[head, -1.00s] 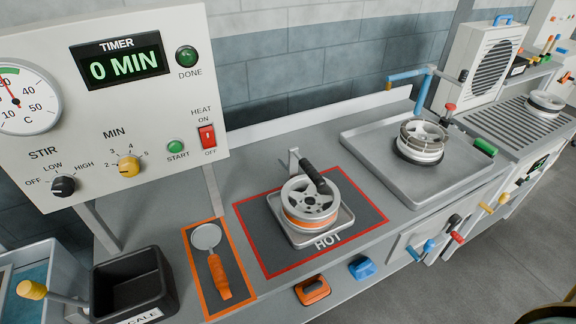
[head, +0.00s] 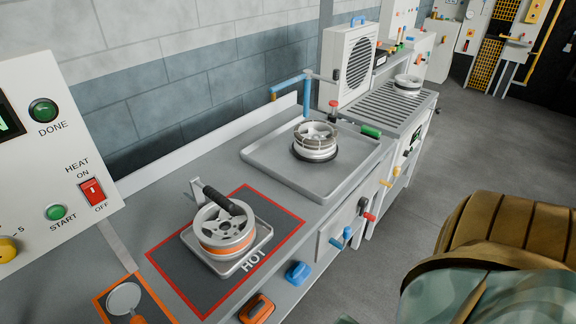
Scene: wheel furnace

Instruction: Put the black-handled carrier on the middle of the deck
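The black-handled carrier (head: 238,265) is a small grey tray with a black grip (head: 222,200) on an upright metal bracket. It sits on the dark, red-bordered HOT pad (head: 196,292). A silver spoked wheel (head: 222,226) with an orange band lies in it, partly hiding the tray. Farther right, a slatted grey surface (head: 376,113), which may be the deck, stands beside a fan box (head: 355,62). A pale wheel (head: 407,84) lies toward its far right part. Neither gripper is in view.
Between them, a shallow grey tray (head: 262,158) holds another wheel (head: 315,136) on a dark round base, below a blue pipe (head: 303,90). Blue (head: 298,272) and orange (head: 257,309) handles stick out at the bench front. A control panel (head: 50,165) stands left. Grey floor (head: 480,140) lies right.

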